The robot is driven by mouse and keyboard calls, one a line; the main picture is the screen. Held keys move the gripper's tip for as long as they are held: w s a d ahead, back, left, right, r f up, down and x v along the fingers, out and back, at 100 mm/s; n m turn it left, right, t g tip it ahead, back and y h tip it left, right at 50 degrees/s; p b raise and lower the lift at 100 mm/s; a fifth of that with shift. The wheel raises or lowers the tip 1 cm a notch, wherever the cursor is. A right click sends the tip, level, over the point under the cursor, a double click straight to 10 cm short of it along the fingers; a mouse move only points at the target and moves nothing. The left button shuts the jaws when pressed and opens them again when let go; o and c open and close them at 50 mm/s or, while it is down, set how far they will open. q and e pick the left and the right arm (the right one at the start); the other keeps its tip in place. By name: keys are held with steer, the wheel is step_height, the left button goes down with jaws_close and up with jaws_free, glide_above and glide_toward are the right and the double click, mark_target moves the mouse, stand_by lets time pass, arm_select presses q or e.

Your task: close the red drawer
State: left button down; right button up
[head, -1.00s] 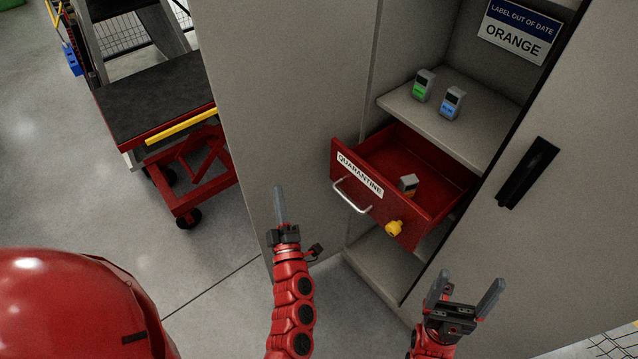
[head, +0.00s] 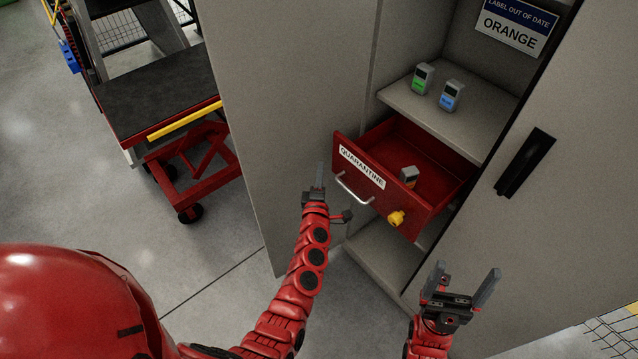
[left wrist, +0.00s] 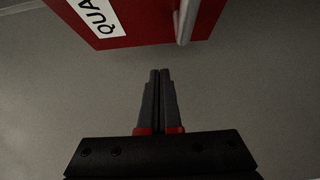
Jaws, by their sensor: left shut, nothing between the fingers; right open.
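The red drawer (head: 412,215) labelled QUARANTINE stands pulled out of a grey cabinet. Its front has a silver bar handle (head: 352,190) and a yellow knob (head: 396,218). A small grey device with an orange mark (head: 409,176) sits inside. My left gripper (head: 320,175) is shut and empty, just left of the drawer front in the head view. In the left wrist view its fingertips (left wrist: 160,73) point toward the lower edge of the red front (left wrist: 140,22), apart from it. My right gripper (head: 464,277) is open and empty, below and right of the drawer.
A shelf (head: 430,120) above the drawer holds a green-marked device (head: 422,78) and a blue-marked device (head: 451,96). The open cabinet door (head: 560,190) with a black handle (head: 525,163) stands at the right. A red lift cart (head: 190,165) stands at the left.

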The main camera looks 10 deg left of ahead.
mark_target(384, 125)
arm_select(q)
steer(key=shift+w+d, duration=1.2)
steer(key=shift+w, duration=0.2)
steer(key=shift+w, duration=0.1)
steer(key=w+d+b, duration=0.2)
steer(key=w+b, duration=0.1)
steer(key=w+d+b, duration=0.3)
steer(key=w, duration=0.1)
steer(key=w+d+b, duration=0.3)
steer(key=shift+w+f, duration=0.3)
steer(key=shift+f, duration=0.1)
steer(key=w+d+b, duration=0.1)
steer(key=w+b, duration=0.1)
steer(key=w+d+b, duration=0.2)
steer(key=b, duration=0.1)
steer(key=w+d+b, duration=0.1)
steer(key=w+b, duration=0.1)
steer(key=shift+w+d+r+b, duration=0.2)
steer(key=shift+w+d+b, duration=0.05)
steer(key=shift+d+b, duration=0.1)
steer(key=shift+w+d+r+b, duration=0.15)
steer(key=shift+w+d+b, duration=0.15)
steer(key=shift+w+b, duration=0.05)
steer(key=shift+r, duration=0.4)
